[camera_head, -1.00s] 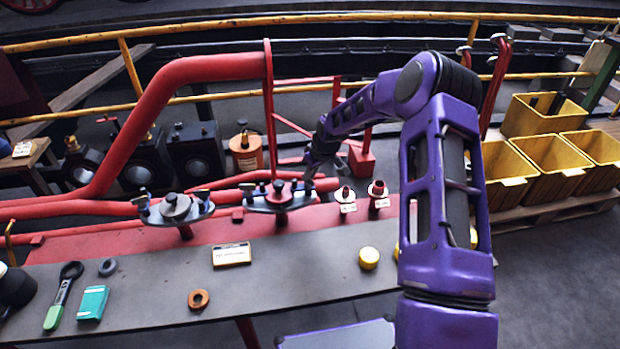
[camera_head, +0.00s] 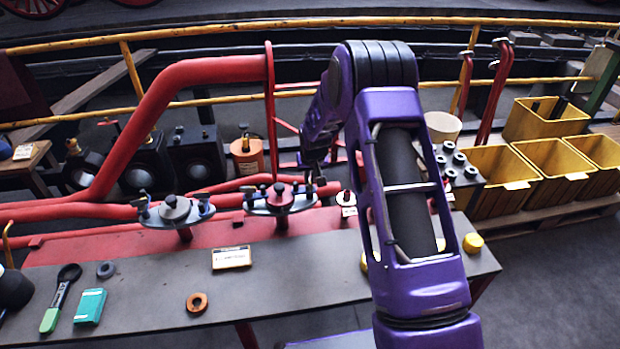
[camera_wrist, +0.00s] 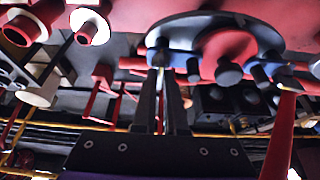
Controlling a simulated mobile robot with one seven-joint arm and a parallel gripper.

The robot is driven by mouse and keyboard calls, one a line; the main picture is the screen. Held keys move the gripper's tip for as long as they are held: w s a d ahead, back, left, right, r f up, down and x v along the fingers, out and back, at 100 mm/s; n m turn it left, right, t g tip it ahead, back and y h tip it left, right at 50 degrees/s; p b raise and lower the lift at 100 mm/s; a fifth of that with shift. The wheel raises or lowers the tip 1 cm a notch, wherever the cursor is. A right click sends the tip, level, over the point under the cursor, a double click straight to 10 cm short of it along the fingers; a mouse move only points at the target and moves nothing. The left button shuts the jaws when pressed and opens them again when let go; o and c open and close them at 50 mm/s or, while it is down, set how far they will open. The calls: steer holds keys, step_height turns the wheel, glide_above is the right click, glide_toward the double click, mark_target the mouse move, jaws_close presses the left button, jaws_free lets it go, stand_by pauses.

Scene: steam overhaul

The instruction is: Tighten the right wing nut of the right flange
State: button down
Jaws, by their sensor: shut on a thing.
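The right flange (camera_head: 283,207) is a grey oval plate with a red centre, on the red pipework at the back of the bench. My gripper (camera_head: 312,183) is at the flange's right end, pointing down. In the wrist view, my gripper's (camera_wrist: 160,70) dark fingertips are shut together around the right wing nut, at the left blue stud. The nut itself is mostly hidden between the fingers. A second wing nut (camera_wrist: 288,85) shows at the flange's other end.
The left flange (camera_head: 174,213) stands beside the right one. A white-and-red fitting (camera_head: 347,199) is just right of my gripper. A label plate (camera_head: 231,257), brown ring (camera_head: 197,302), teal box (camera_head: 90,306) and green-handled tool (camera_head: 58,300) lie on the bench.

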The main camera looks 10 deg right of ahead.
stand_by(0.3)
steer(key=c, duration=1)
jaws_free()
steer(key=shift+o, duration=0.2)
steer(key=p+v, duration=0.2)
steer(key=v, duration=1.5)
steer(key=shift+r, duration=0.25)
